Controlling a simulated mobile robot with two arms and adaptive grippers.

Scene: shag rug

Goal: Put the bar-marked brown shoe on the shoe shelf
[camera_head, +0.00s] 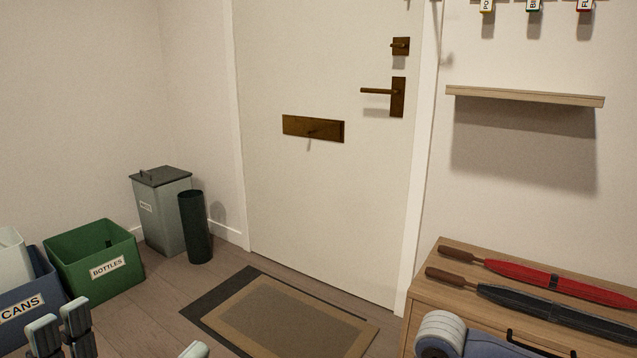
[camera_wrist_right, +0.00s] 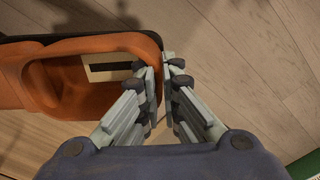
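In the right wrist view the brown shoe (camera_wrist_right: 62,92) is orange-brown, with its opening facing the camera. A cream label with a black bar (camera_wrist_right: 108,68) is inside it. My right gripper (camera_wrist_right: 163,65) is closed over the rim at the shoe's right end, one finger inside the opening and one outside. The shoe's left end is cut off by the picture edge. In the head view my left gripper (camera_head: 60,322) is at the bottom left with its two fingers apart and nothing between them. The shoe and a shoe shelf are not seen in the head view.
A wooden cabinet (camera_head: 425,290) at the right bears a red umbrella (camera_head: 560,282) and a dark one (camera_head: 550,310). A green bottles crate (camera_head: 92,262), blue cans crate (camera_head: 30,300), grey bin (camera_head: 165,215) and dark cylinder (camera_head: 196,228) stand left. A doormat (camera_head: 285,318) lies before the door.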

